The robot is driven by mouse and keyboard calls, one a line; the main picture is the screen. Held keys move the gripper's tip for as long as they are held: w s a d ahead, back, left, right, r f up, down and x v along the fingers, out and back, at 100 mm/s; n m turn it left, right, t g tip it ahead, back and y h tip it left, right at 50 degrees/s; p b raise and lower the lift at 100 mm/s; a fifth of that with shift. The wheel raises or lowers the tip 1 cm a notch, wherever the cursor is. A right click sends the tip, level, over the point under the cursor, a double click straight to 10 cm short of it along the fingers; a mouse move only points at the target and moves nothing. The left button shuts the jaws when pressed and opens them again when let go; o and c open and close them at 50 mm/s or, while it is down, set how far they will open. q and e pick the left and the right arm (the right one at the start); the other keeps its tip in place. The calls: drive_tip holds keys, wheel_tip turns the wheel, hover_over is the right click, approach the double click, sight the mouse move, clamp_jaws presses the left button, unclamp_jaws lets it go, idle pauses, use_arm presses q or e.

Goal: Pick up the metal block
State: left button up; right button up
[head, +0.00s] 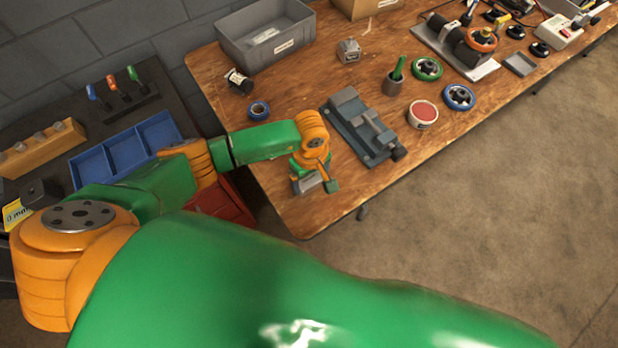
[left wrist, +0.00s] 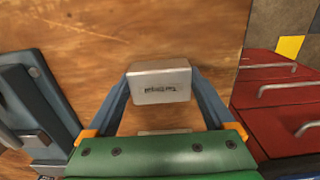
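The metal block (left wrist: 158,82) is a small silver-grey box with dark lettering on its face. In the left wrist view it sits between the two blue-grey fingers of my left gripper (left wrist: 160,88), with a finger flush against each side and no gap showing. In the head view the block (head: 309,184) shows under my left gripper (head: 315,178), near the left front edge of the wooden table (head: 290,212). I cannot tell whether it rests on the table or is just above it. My right gripper is not in view.
A grey vise (head: 362,127) lies just right of the gripper. A blue tape roll (head: 259,110), a grey bin (head: 265,35) and another small grey block (head: 348,50) stand farther back. A red drawer cabinet (left wrist: 285,110) is beside the table edge.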

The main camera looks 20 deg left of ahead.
sight(311, 178)
use_arm(q)
drive_tip(key=shift+c, duration=1.3)
drive_tip(key=shift+w, duration=0.15)
drive_tip(key=shift+r, duration=0.1)
wheel_tip(311, 178, up, 3)
drive_tip(key=s+r, duration=0.3)
drive_tip(key=shift+s+a+r, duration=0.1)
drive_tip(key=shift+a+r, duration=0.15)
drive_tip(key=shift+r, duration=0.15)
drive_tip(key=s+a+r+p, duration=0.1)
drive_tip(key=s+r+p, duration=0.1)
drive_tip(key=s+r, duration=0.4)
drive_tip(key=s, duration=0.4)
drive_tip(key=shift+s+a, duration=0.3)
drive_tip(key=shift+s, duration=0.1)
